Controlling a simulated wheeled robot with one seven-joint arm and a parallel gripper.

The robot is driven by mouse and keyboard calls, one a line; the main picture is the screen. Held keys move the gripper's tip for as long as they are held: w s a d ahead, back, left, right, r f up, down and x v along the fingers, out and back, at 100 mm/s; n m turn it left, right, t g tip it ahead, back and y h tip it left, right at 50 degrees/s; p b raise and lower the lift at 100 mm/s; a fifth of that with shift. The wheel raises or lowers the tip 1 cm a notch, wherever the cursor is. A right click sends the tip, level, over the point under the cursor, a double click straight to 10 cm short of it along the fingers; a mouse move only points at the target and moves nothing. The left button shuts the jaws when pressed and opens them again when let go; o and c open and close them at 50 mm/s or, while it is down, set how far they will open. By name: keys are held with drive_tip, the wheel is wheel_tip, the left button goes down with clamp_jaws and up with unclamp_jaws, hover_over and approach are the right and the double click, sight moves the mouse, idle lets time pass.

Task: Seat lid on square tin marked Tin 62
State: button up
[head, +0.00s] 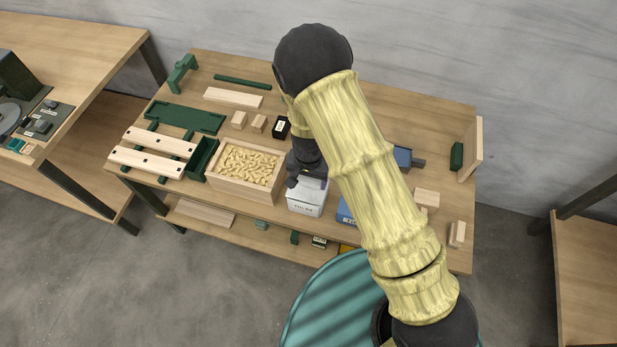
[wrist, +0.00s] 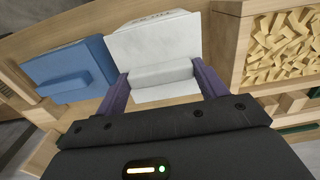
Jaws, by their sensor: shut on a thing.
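The white square tin (head: 305,204) stands near the front edge of the table, right of the crate of yellow pieces. Its front label is small and seems to read Tin 62. My gripper (head: 306,176) is over the tin, pointing down. In the wrist view, my gripper (wrist: 163,80) has its two purple fingers on either side of the white bar handle of the lid (wrist: 160,73), shut on it. The lid is over the tin, at or very near its top. The arm and fingers hide part of the rim, so I cannot tell whether it is fully seated.
A blue tin with a bar-handled lid (wrist: 70,72) stands close beside the white tin. The wooden crate of yellow pieces (head: 217,177) is close on its left. Green parts, wooden blocks and a small black box (head: 281,127) lie further back. My arm hides the table's middle.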

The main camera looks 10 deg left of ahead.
drive_tip(key=shift+f+b, duration=0.4)
drive_tip(key=shift+f, duration=0.15)
idle(0.7)
drive_tip(key=o, duration=1.1)
drive_tip(key=shift+w+r+p, duration=0.1)
drive_tip(key=shift+r+p, duration=3.3)
drive_tip(key=shift+r, duration=0.65)
